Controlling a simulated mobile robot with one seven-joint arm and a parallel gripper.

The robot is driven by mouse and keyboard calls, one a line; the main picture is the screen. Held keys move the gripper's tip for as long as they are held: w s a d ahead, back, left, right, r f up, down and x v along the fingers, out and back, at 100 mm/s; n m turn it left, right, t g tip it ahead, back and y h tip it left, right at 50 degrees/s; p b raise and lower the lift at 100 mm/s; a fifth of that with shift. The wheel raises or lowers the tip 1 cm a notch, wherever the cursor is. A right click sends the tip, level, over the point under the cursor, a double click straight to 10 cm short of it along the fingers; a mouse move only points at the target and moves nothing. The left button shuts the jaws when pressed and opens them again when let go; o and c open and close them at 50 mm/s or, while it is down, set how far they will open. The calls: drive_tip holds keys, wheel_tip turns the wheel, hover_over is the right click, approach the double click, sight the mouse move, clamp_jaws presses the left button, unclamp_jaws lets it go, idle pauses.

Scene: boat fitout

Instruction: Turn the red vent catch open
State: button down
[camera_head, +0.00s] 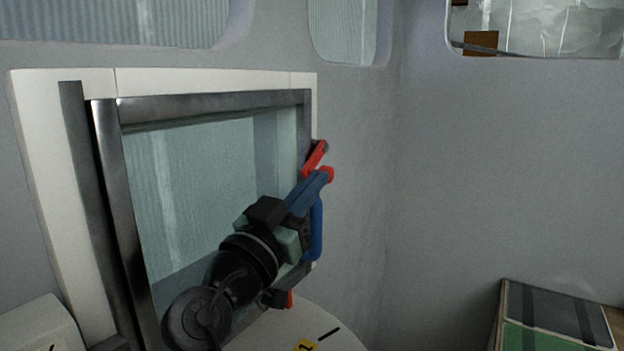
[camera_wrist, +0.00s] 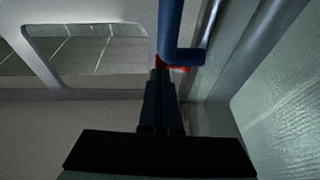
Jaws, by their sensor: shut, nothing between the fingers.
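The red vent catch (camera_head: 315,157) is at the right edge of the metal-framed vent window (camera_head: 205,107), near its upper right corner, and slants up to the right. My gripper (camera_head: 323,177) is shut with nothing between its blue fingers, its tips close to the catch's lower end. In the wrist view, the fingertips (camera_wrist: 160,73) are just below a small red part (camera_wrist: 177,68); whether they touch cannot be told. A blue handle (camera_head: 316,230) runs along the frame beside my gripper and also shows in the wrist view (camera_wrist: 169,25). Another small red piece (camera_head: 289,299) shows lower down, partly hidden.
A round white table (camera_head: 345,345) with a yellow tag (camera_head: 306,345) is below the window. A box with green and dark panels (camera_head: 555,315) is at lower right.

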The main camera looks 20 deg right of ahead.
drive_tip(key=shift+d+f+t+h+b, duration=0.15)
drive_tip(key=shift+f+t+h+b, duration=0.25)
drive_tip(key=shift+b, duration=1.2)
drive_tip(key=shift+w+r+b, duration=0.1)
drive_tip(key=shift+b, duration=0.2)
drive_tip(key=b+v, duration=0.2)
drive_tip(key=v, duration=1.1)
